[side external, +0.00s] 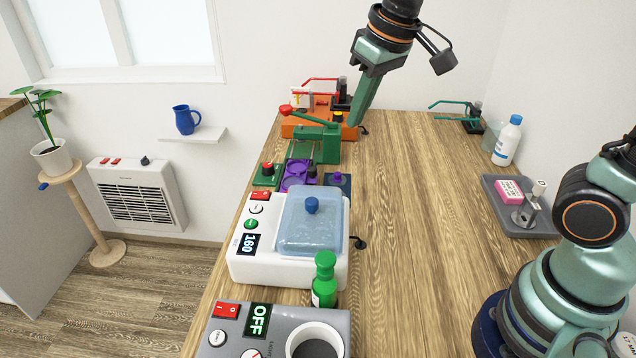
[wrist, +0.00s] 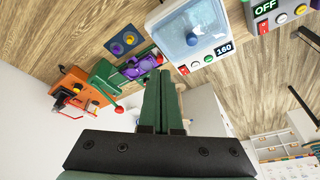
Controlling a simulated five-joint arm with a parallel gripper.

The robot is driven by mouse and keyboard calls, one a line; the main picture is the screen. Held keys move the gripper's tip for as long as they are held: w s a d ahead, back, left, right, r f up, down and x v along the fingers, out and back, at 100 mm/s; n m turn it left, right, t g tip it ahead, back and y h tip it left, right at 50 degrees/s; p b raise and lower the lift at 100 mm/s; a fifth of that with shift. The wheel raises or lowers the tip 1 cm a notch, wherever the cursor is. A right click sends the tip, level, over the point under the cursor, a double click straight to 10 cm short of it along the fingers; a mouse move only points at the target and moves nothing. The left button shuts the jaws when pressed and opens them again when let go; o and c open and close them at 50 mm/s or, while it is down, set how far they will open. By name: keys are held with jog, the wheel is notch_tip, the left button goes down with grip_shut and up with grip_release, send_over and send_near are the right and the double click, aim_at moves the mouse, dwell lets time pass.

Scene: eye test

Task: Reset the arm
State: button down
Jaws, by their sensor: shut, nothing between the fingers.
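My gripper (side external: 354,122) hangs from the top of the side external view, its fingers pointing down near the back left part of the wooden bench (side external: 420,210). In the wrist view my gripper (wrist: 160,74) shows its two green fingers closed together with nothing between them. In the side external view the fingertips appear just right of a green device (side external: 318,143) and in front of an orange device (side external: 348,132). I cannot tell the exact height above the bench. The teal arm base (side external: 570,275) at the right is mine.
A white device reading 160 (side external: 240,268) with a blue lid (side external: 311,232), a green bottle (side external: 324,280) and a grey device reading OFF (side external: 228,335) line the left edge. A grey tray (side external: 540,232) and white bottle (side external: 507,143) stand right. The bench middle is clear.

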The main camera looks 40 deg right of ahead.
jog(key=s+d+f+m+t, duration=0.1)
jog(key=s+d+f+t, duration=0.1)
jog(key=s+d, duration=0.3)
jog(key=s, duration=0.2)
jog(key=shift+s+d+h, duration=0.3)
jog(key=shift+s+d, duration=0.05)
jog(key=shift+d, duration=0.05)
dwell(6.9)
